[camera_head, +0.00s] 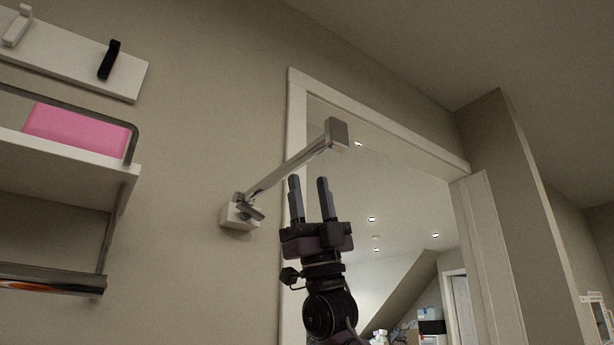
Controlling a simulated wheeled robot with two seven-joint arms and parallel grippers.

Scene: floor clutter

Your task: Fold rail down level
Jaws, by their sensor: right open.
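The rail (285,172) is a shiny metal bar hinged on a white wall mount (239,215) beside the doorway. It slants up and to the right in the picture and ends in a grey block (337,134). My right gripper (309,182) points upward with its two dark fingers apart and nothing between them. Its fingertips show just below the rail's outer part, apart from it in the picture; the depth between them is hard to tell. My left gripper is not in view.
A white door frame (297,110) surrounds the open doorway behind the rail. At left, a wall shelf (60,160) with metal bars holds a pink thing (78,128). Above it is a white hook board (75,60). Boxes (430,328) show through the doorway.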

